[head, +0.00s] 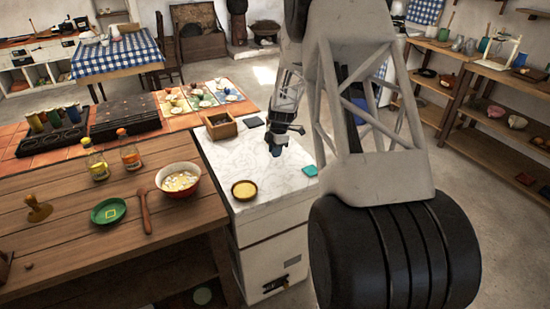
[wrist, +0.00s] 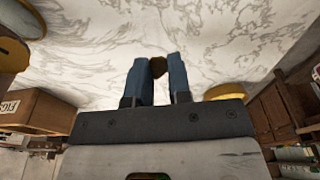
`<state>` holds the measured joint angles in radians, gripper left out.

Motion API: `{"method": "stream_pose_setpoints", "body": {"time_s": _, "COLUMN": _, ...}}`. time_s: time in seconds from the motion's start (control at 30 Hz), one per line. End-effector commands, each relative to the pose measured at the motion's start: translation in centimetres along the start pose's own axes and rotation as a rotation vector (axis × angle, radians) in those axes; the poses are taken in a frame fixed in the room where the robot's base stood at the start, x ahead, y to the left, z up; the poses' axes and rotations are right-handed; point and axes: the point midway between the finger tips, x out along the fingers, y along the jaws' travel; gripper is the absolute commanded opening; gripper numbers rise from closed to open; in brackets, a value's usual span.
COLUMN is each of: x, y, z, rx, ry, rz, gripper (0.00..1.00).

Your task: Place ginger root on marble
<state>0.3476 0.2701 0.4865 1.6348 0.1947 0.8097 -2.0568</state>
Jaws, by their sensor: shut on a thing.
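My gripper (head: 277,150) is over the white marble top (head: 233,158) in the head view, pointing down. In the wrist view its two blue fingers (wrist: 158,62) are shut on a small brown lump, the ginger root (wrist: 158,68). Only part of the root shows between the fingertips. The grey-veined marble (wrist: 110,35) fills the area behind it. In the head view the root is hidden by the gripper. I cannot tell whether the root touches the marble.
On the marble stand a wooden box (head: 221,126), a dark square item (head: 251,123), a bowl of yellow stuff (head: 244,190) and a teal square (head: 310,171). The marble's middle is clear. A wooden table (head: 75,180) with a red bowl (head: 178,180) adjoins on the left.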

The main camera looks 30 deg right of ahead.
Motion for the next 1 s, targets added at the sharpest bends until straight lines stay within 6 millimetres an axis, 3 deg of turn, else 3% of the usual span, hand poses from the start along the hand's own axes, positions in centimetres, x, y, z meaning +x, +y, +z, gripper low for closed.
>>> {"method": "stream_pose_setpoints", "body": {"time_s": 0.3, "x": 3.0, "y": -0.1, "z": 0.4, "rx": 0.001, "ry": 0.001, "rz": -0.001, "gripper": 0.00}}
{"method": "stream_pose_setpoints", "body": {"time_s": 0.8, "x": 3.5, "y": -0.1, "z": 0.5, "rx": 0.000, "ry": 0.001, "rz": -0.001, "gripper": 0.00}}
{"method": "stream_pose_setpoints", "body": {"time_s": 0.83, "x": 3.5, "y": 0.0, "z": 0.5, "rx": 0.000, "ry": 0.001, "rz": -0.001, "gripper": 0.22}}
{"method": "stream_pose_setpoints", "body": {"time_s": 1.0, "x": 3.5, "y": 0.0, "z": 0.5, "rx": 0.000, "ry": 0.000, "rz": -0.001, "gripper": 0.44}}
